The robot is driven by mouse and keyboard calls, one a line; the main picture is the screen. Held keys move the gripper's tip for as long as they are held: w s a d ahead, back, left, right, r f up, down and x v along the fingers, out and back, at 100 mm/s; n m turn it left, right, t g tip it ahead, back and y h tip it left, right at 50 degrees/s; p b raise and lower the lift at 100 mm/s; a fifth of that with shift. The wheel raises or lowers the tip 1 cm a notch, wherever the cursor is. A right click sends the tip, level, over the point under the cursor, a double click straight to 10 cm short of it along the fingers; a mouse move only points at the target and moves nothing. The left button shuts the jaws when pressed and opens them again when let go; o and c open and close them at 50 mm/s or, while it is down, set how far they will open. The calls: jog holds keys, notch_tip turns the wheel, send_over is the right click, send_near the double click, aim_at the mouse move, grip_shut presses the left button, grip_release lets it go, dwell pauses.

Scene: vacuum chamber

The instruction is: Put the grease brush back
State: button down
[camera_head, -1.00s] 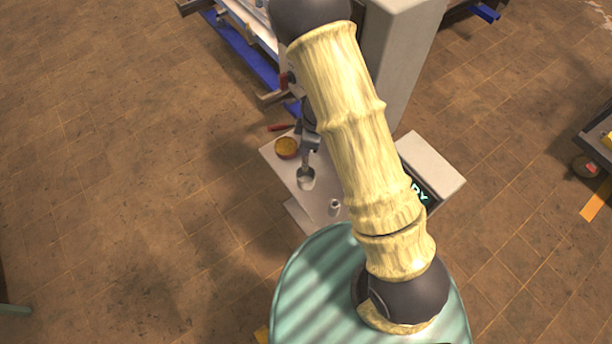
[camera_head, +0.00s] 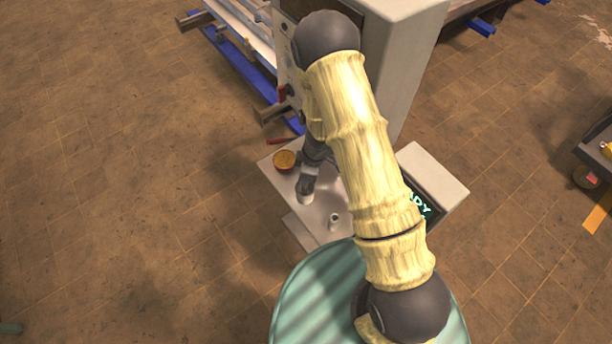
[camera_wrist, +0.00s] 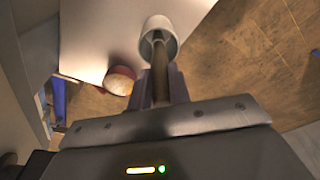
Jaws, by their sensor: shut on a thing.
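My gripper (camera_wrist: 163,88) is shut on the grease brush (camera_wrist: 160,72), a thin brown handle in the wrist view. The brush points away from my gripper toward a small whitish cup (camera_wrist: 168,30). Its far end runs into the cup's mouth in that view; the bristles are hidden, and I cannot tell how deep they are. In the head view my gripper (camera_head: 308,183) is low and just above the cup (camera_head: 305,199), which stands on a pale work surface (camera_head: 325,197). The brush is hidden there by my gripper.
A red-rimmed round tin with yellowish contents (camera_head: 284,160) stands left of the cup. A red-handled item (camera_head: 281,141) lies behind it. A small pale post (camera_head: 334,219) is to the right, near a box with a green display (camera_head: 420,207). A tall grey cabinet (camera_head: 402,60) rises behind.

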jog(key=c, duration=1.3)
grip_release()
jog(key=shift+f, duration=0.1)
notch_tip(320, 180, up, 12)
jog(key=d+p, duration=0.2)
jog(key=p, duration=0.1)
jog(key=shift+s, duration=0.25)
